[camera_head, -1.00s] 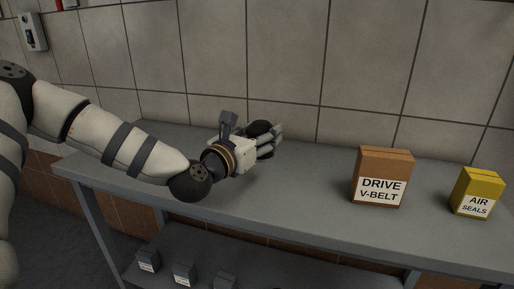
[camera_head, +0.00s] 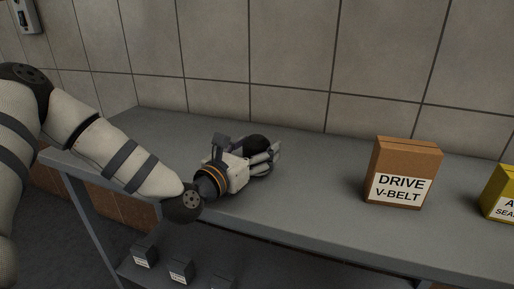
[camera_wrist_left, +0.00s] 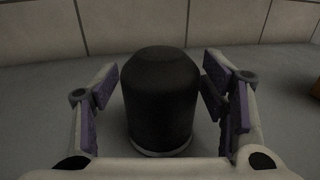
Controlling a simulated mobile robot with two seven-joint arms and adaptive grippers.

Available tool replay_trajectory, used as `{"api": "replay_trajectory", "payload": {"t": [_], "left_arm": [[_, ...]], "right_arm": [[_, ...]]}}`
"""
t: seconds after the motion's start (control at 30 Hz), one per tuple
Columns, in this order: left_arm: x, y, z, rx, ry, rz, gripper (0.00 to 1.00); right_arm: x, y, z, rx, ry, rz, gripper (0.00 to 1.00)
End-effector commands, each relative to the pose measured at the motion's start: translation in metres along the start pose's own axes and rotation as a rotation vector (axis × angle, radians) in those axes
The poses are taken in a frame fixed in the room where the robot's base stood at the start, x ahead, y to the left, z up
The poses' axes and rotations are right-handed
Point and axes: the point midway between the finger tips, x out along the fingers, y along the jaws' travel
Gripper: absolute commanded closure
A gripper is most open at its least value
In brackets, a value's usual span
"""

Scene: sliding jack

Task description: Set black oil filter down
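The black oil filter (camera_wrist_left: 160,100) stands upright on the grey bench top (camera_wrist_left: 45,120) in the left wrist view, its pale lower rim showing. My left gripper (camera_wrist_left: 160,92) is around it, with purple-padded fingers on both sides. A narrow gap shows between the pads and the filter on each side, so the gripper looks open. In the head view, my left gripper (camera_head: 262,158) is low over the bench, and the filter's dark top (camera_head: 257,144) shows behind the fingers. Its lower part is hidden there. My right gripper is out of view.
A brown DRIVE V-BELT box (camera_head: 403,168) stands to the right on the bench, with a yellow box (camera_head: 500,190) beyond it, cut by the frame. The tiled wall (camera_head: 270,60) is behind. Small dark boxes (camera_head: 180,270) sit on a lower shelf. Bench between gripper and brown box is clear.

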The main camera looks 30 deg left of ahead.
Motion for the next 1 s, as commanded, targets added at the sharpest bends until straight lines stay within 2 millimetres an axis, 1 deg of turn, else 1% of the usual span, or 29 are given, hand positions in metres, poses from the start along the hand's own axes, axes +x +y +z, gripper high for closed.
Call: {"api": "replay_trajectory", "payload": {"t": [0.23, 0.3, 0.37, 0.47, 0.7, 0.8, 0.9, 1.0], "left_arm": [[0.000, 0.000, 0.002, 0.000, -0.003, 0.000, 0.29], [0.000, 0.000, 0.006, 0.001, -0.006, -0.001, 0.29], [-0.007, 0.000, 0.005, -0.001, -0.003, 0.001, 0.29], [-0.026, 0.001, 0.007, -0.004, -0.007, 0.002, 0.29], [-0.087, 0.001, 0.011, -0.004, -0.014, 0.003, 0.29], [-0.106, 0.001, 0.010, -0.001, -0.013, 0.002, 0.29], [-0.116, 0.000, 0.007, -0.001, -0.009, 0.001, 0.29], [-0.120, 0.000, 0.005, 0.000, -0.007, 0.000, 0.29]], "right_arm": [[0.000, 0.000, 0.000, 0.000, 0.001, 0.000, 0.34], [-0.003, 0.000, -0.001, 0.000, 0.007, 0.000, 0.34], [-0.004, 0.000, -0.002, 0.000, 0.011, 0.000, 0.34], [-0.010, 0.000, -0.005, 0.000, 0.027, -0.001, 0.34], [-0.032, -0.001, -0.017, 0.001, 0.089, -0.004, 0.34], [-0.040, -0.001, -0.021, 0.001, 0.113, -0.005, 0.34], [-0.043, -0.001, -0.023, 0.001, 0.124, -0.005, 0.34], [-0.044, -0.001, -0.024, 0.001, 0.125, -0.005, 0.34]]}}
